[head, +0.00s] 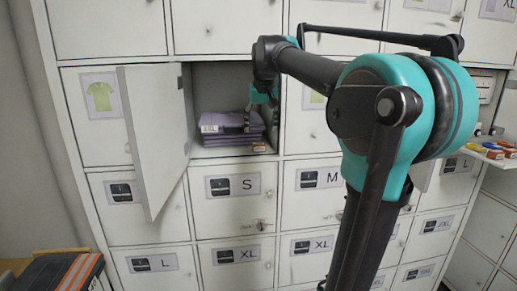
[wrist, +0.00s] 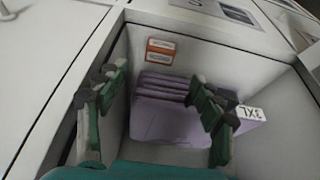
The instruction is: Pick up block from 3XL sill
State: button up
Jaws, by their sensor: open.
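A small orange-red block (head: 259,147) with white labels lies at the front sill of the open locker, right of the stack's front. In the wrist view the block (wrist: 160,51) shows as two orange bands, near the locker's front edge; I cannot tell whether these are two faces or two pieces. A folded purple clothing stack (head: 230,128) with a 3XL tag (head: 210,129) fills the locker floor; it also shows in the wrist view (wrist: 165,120). My gripper (wrist: 158,85) is open and empty, inside the locker above the stack, its fingers apart from the block.
The locker's door (head: 152,140) stands swung open on the left. The locker's walls close in tightly around my gripper. Shut lockers with size cards surround it. A shelf with small coloured blocks (head: 490,150) is at the far right.

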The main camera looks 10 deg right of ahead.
aim_at(259, 144)
jog(key=x, duration=0.8)
jog(key=shift+w+f, duration=0.15)
jog(key=shift+f, duration=0.15)
jog(key=c, duration=1)
jog(key=shift+c, duration=0.2)
